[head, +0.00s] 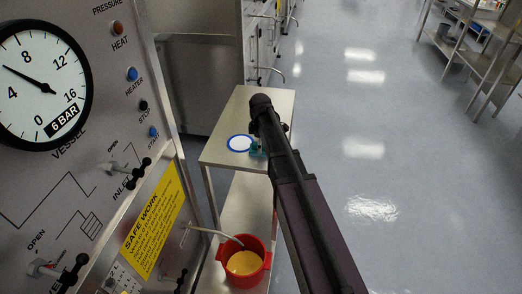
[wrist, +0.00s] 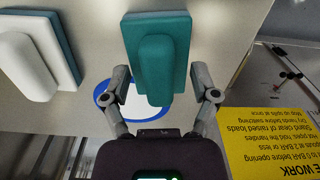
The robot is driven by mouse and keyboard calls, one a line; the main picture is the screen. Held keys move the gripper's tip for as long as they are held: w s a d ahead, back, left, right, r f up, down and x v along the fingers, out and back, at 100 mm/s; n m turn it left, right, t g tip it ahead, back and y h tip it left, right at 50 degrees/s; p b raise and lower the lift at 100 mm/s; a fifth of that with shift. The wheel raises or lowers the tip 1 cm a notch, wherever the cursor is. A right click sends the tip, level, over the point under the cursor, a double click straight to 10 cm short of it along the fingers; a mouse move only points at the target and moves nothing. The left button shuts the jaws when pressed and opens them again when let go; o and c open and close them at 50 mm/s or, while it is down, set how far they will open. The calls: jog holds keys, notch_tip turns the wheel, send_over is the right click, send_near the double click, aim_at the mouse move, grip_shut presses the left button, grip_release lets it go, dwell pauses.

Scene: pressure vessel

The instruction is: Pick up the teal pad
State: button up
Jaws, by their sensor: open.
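The teal pad (wrist: 158,55) is in the middle of the wrist view, a rectangular plate with a raised rounded grip of the same colour. My gripper (wrist: 160,80) is open, with one finger on each side of the pad's raised grip. I cannot tell whether the fingers touch it. In the head view a small piece of teal (head: 257,150) shows beside my arm on the small steel table (head: 223,153). My arm hides most of that spot.
A white pad with a teal underside (wrist: 38,52) lies left of the teal pad in the wrist view. A blue-ringed white disc (head: 240,143) is on the table. A red pot (head: 258,270) stands on the lower shelf.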

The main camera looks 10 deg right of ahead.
dwell(0.3)
grip_shut()
jog(key=shift+r, duration=0.2)
notch_tip(320, 180, up, 3)
jog(key=p, duration=0.3)
jog(key=shift+r+p, duration=0.2)
jog(key=shift+p, duration=0.15)
jog(key=s+a+r+p, duration=0.1)
jog(key=s+a, duration=0.1)
jog(key=s, duration=1.3)
jog(key=shift+s+a, duration=0.25)
jog(key=shift+s, duration=0.15)
jog(key=shift+r, duration=0.1)
